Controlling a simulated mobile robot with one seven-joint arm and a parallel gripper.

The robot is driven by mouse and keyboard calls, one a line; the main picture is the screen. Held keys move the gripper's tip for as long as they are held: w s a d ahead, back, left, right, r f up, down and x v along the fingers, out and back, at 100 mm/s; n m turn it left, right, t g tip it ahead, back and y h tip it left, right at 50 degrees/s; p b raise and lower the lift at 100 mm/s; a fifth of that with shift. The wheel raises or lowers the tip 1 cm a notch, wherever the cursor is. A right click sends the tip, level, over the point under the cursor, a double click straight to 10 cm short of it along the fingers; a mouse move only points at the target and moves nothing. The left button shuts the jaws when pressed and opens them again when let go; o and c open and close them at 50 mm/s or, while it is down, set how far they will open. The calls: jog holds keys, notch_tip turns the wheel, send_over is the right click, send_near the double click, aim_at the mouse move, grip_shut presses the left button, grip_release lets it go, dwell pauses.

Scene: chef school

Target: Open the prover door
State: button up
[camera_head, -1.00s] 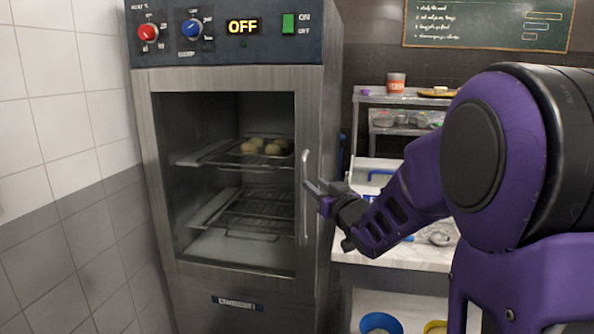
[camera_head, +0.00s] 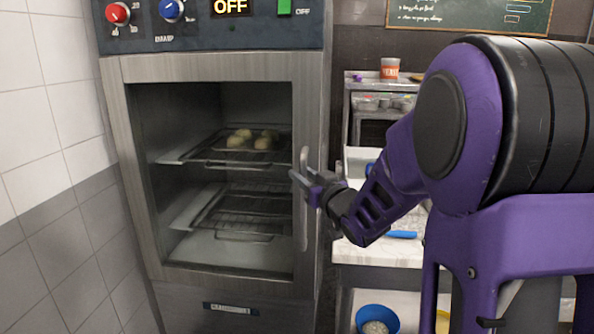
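The prover (camera_head: 112,90) is a tall steel cabinet standing on the left of the view. Its door (camera_head: 215,272) has a steel frame and a large window, and it looks shut. The vertical handle (camera_head: 303,225) is a metal bar on the door's right edge. My gripper (camera_head: 304,182) is at the upper half of the handle, with its fingers pointing left. The fingers look spread at the bar; I cannot tell whether they touch it. Pale dough balls (camera_head: 253,139) sit on an upper rack inside.
The control panel (camera_head: 205,25) reads OFF. A tiled wall (camera_head: 45,140) is close on the left. A counter (camera_head: 375,250) with a blue-handled tool (camera_head: 402,234) stands to the right. A blue bowl (camera_head: 377,320) is on the shelf below. Shelving with an orange-banded tub (camera_head: 390,69) stands behind.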

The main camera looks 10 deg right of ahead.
jog(key=shift+w, duration=0.2)
grip_shut()
dwell(1.5)
